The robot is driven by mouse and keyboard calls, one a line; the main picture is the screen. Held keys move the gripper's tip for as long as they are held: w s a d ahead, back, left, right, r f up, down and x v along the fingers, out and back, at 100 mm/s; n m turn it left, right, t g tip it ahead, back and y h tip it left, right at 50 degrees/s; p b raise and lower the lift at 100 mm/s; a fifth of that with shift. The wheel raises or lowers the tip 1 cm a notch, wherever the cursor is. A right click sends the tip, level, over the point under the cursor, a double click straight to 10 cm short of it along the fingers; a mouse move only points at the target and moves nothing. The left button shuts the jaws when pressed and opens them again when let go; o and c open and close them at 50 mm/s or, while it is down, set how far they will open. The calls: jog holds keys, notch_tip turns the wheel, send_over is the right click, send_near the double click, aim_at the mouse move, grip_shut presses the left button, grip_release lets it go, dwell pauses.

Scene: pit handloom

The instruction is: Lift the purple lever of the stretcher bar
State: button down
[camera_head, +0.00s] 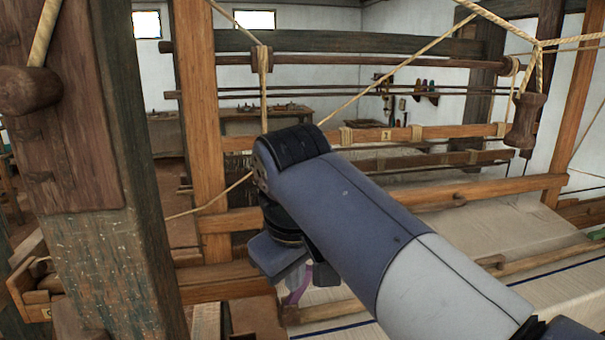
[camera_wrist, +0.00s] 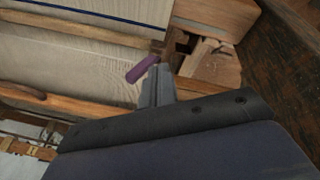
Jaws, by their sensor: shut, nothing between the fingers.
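The purple lever (camera_wrist: 142,69) shows in the wrist view as a short rounded bar, tilted, over the pale cloth. It lies just left of the fingertips of my gripper (camera_wrist: 157,76), which is shut and holds nothing. I cannot tell whether they touch. A wooden bar (camera_wrist: 80,30), likely the stretcher bar, crosses the cloth and ends near the lever. In the head view a bit of purple (camera_head: 299,285) shows below my wrist. My arm hides most of the lever and the fingertips there.
A thick wooden post (camera_head: 105,230) stands at the left, close to my arm. An upright orange-brown post (camera_head: 201,130) and cross beams stand behind. Cords (camera_head: 395,70) run down from above. The cloth (camera_head: 490,225) spreads to the right. A wooden block (camera_wrist: 215,65) lies right of the fingertips.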

jog(key=shift+w+a+r+n+h+p, duration=0.2)
jog(key=shift+w+n+h+p, duration=0.3)
jog(key=shift+n+p, duration=0.45)
jog(key=shift+w+a+r+n+h+p, duration=0.15)
jog(key=shift+w+n+h+p, duration=0.4)
jog(key=shift+n, duration=0.65)
jog(key=shift+w+a+r+n+h+p, duration=0.1)
jog(key=shift+w+a+n+h+p, duration=0.2)
jog(key=shift+n+h+p, duration=0.45)
jog(key=shift+d+f+n, duration=0.1)
jog(key=shift+f+n, duration=0.1)
jog(key=shift+n, duration=0.1)
